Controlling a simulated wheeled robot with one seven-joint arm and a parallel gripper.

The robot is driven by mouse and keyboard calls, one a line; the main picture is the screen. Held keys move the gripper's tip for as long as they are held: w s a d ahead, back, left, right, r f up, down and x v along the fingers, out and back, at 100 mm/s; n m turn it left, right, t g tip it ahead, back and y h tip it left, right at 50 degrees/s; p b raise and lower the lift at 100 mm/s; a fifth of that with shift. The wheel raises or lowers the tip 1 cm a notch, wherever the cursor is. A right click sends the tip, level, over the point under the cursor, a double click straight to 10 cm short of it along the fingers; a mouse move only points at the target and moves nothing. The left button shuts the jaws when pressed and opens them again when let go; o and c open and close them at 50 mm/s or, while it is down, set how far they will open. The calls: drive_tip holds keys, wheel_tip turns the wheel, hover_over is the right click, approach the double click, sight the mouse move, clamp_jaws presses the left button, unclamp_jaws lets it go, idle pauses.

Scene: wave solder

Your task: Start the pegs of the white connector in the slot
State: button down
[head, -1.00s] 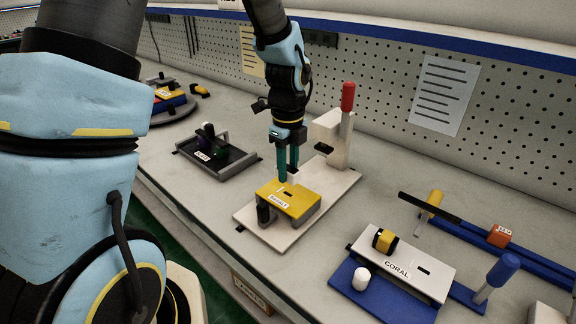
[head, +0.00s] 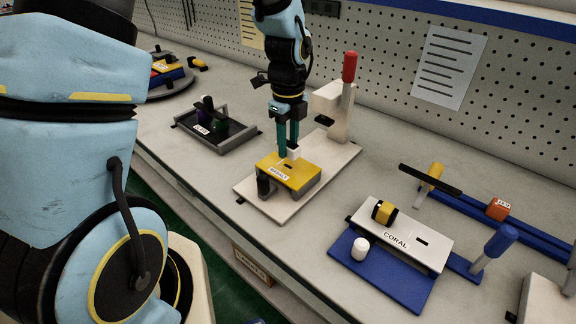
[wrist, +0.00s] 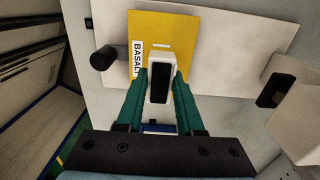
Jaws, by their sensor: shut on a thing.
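My gripper (head: 288,150) is shut on the white connector (head: 294,152), low over the yellow block labelled BASALT (head: 300,177). In the wrist view the connector (wrist: 153,62), white with a dark top, sits between my green fingertips (wrist: 160,85). It is in front of the yellow block (wrist: 175,28) and hides part of it. Its pegs and the slot beneath it are hidden, so I cannot tell whether the pegs are in the slot or only above it. The yellow block rests on a pale base plate (head: 335,168).
A toggle clamp with a red handle (head: 348,68) stands behind the block. A dark knob (wrist: 103,58) is at the block's side. A CORAL fixture (head: 420,255) on a blue base stands to the right. A dark tray (head: 238,140) lies to the left.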

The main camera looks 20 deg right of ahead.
sight(288, 155)
drive_tip(key=shift+f+b, duration=0.5)
drive_tip(key=shift+f, duration=0.6)
drive_tip(key=shift+f+b, duration=0.3)
drive_tip(key=shift+f, duration=0.4)
idle(0.5)
drive_tip(key=shift+c, duration=2.3)
unclamp_jaws()
wheel_tip(288, 155, up, 11)
drive_tip(key=shift+f+b, duration=0.1)
drive_tip(key=shift+b, duration=0.45)
